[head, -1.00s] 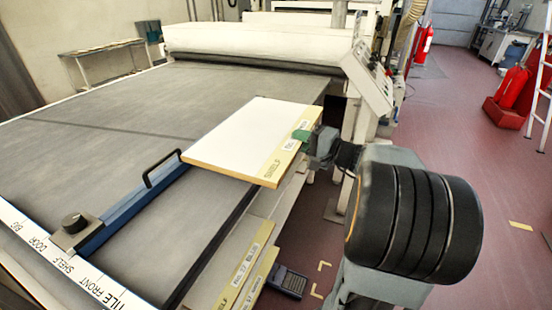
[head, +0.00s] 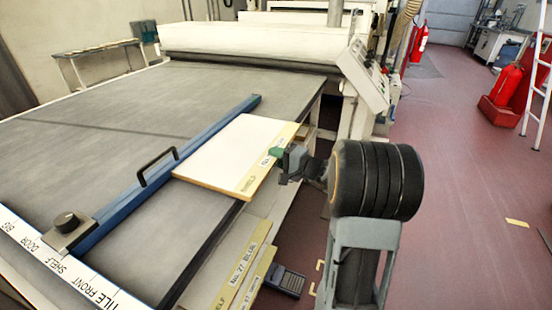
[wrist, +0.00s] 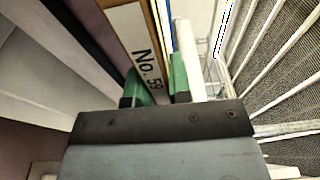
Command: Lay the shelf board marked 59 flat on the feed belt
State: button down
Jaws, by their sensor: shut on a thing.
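My gripper (head: 280,153) is shut on the strip edge of a white-topped shelf board (head: 232,148). In the head view, its tan strip reads SHELF; in the wrist view, the label on the board's edge (wrist: 140,50) reads No. 59, beside the green fingertips (wrist: 160,86). The board looks level over the right side of the grey feed belt (head: 120,115), with its gripped edge out past the belt's side. Its left edge lies along the blue guide bar (head: 130,185). I cannot tell whether it touches the bar or rests on the belt.
The bar's knob block (head: 68,232) stands at a scale strip (head: 75,270) marked BIG, DOOR, SHELF, TILE FRONT. Beside the belt lie other boards, one marked No. 27 BLUE (head: 243,275), and a dark handheld device (head: 287,281). A white roller housing (head: 250,42) spans the belt's far end.

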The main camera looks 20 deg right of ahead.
jog(key=shift+f, duration=0.25)
jog(key=c, duration=1)
grip_release()
jog(key=shift+c, duration=0.2)
